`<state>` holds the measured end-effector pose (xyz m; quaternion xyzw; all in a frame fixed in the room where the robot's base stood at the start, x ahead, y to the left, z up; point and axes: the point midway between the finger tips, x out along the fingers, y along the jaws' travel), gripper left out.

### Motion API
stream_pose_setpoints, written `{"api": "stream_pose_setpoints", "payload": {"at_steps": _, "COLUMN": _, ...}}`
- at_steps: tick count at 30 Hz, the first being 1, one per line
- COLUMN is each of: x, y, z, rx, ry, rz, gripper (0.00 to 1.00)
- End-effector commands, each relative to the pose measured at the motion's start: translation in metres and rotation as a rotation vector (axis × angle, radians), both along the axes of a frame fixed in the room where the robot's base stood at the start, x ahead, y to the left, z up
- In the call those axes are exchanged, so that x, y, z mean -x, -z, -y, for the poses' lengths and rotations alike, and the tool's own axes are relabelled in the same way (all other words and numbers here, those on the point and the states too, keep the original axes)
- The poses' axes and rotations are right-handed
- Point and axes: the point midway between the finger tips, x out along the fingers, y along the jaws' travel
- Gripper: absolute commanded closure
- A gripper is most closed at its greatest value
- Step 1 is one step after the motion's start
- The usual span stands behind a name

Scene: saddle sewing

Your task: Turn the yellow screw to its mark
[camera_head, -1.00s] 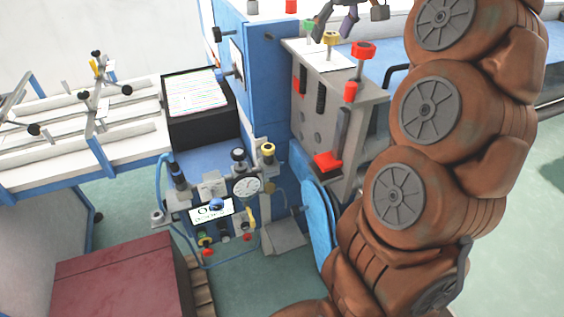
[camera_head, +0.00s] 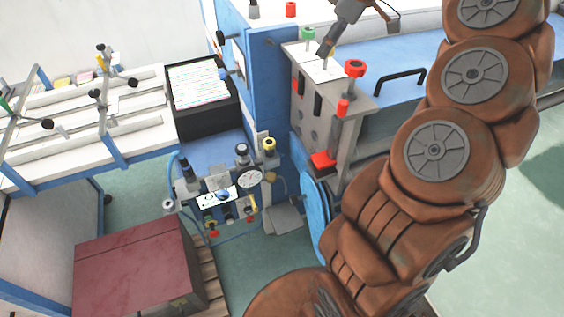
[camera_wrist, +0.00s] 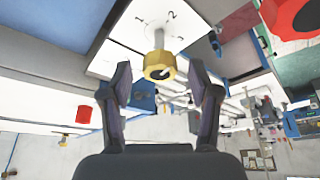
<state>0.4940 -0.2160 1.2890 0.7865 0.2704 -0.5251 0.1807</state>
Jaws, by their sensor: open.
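The yellow screw (camera_wrist: 160,66) shows in the wrist view, with a dark round centre and a light line on its head. Its pale stem rises from a white plate (camera_wrist: 110,62) marked with the numerals 1 and 2 and short lines. My gripper (camera_wrist: 160,82) is open, its dark fingers on either side of the screw in the picture with gaps at both sides. How deep the screw sits between them I cannot tell. In the head view my gripper (camera_head: 326,50) is over the white plate (camera_head: 312,62) and hides the screw.
A red knob (camera_head: 355,69) stands right of the plate and a green knob (camera_head: 308,33) behind it; the red one looms at upper right in the wrist view (camera_wrist: 292,16). A gauge panel (camera_head: 222,195) and dark red box (camera_head: 135,268) are lower left.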

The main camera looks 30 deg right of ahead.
Motion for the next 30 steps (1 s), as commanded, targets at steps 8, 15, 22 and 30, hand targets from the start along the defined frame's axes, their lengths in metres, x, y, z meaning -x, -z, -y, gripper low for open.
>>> {"api": "stream_pose_setpoints", "payload": {"at_steps": 8, "x": 0.003, "y": -0.011, "z": 0.005, "rx": 0.002, "ry": -0.037, "rz": 0.001, "gripper": 0.39}}
{"api": "stream_pose_setpoints", "payload": {"at_steps": 15, "x": 0.009, "y": -0.029, "z": 0.009, "rx": 0.002, "ry": -0.035, "rz": -0.001, "gripper": 0.39}}
{"api": "stream_pose_setpoints", "payload": {"at_steps": 22, "x": 0.014, "y": -0.046, "z": 0.013, "rx": 0.001, "ry": -0.035, "rz": 0.002, "gripper": 0.39}}
{"api": "stream_pose_setpoints", "payload": {"at_steps": 30, "x": 0.021, "y": -0.07, "z": 0.019, "rx": 0.002, "ry": -0.034, "rz": 0.0, "gripper": 0.39}}
